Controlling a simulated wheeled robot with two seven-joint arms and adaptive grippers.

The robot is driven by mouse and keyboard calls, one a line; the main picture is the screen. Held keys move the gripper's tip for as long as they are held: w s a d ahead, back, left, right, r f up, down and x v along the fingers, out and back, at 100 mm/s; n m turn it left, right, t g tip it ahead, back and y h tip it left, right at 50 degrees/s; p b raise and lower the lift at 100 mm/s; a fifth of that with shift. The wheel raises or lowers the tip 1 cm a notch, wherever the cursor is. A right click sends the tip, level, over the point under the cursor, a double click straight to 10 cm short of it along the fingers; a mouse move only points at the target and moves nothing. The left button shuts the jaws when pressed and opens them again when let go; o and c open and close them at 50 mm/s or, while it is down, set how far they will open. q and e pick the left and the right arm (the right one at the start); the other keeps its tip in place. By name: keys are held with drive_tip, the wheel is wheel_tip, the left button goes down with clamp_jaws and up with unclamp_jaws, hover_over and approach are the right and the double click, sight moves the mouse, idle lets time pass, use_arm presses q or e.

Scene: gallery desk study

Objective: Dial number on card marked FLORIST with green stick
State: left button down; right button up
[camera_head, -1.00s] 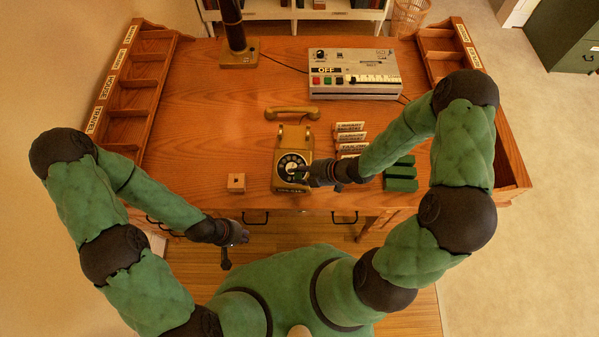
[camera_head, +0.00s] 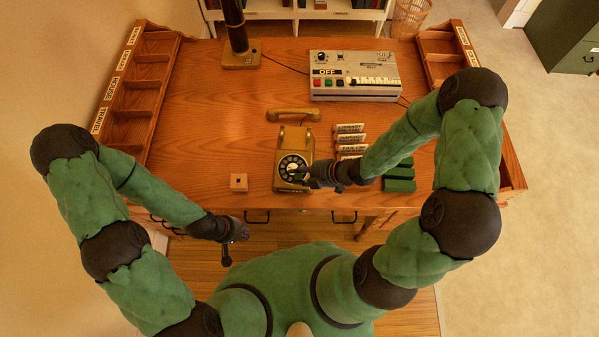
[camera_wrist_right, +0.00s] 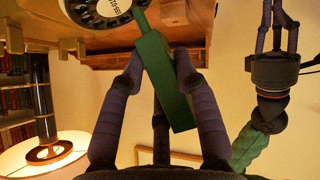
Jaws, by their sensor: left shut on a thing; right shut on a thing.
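The brass-coloured rotary telephone (camera_head: 282,181) stands near the desk's front edge; its dial (camera_head: 291,167) faces up. My right gripper (camera_head: 315,176) is beside the dial's right. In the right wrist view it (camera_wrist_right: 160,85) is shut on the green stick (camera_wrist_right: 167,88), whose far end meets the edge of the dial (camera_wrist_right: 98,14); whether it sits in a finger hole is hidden. Several cards stand right of the phone, including one at the back (camera_head: 349,128); their lettering is too small to pick out FLORIST. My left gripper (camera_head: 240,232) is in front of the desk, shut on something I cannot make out.
The handset (camera_head: 293,115) lies on the desk behind the phone. Green blocks (camera_head: 399,185) lie right of my right gripper. A grey machine (camera_head: 355,88) reading OFF and a lamp base (camera_head: 241,62) stand behind. The desk's left-centre is clear.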

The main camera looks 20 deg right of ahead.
idle(0.6)
wheel_tip(320, 180, up, 6)
drive_tip(key=p, duration=0.5)
idle(1.0)
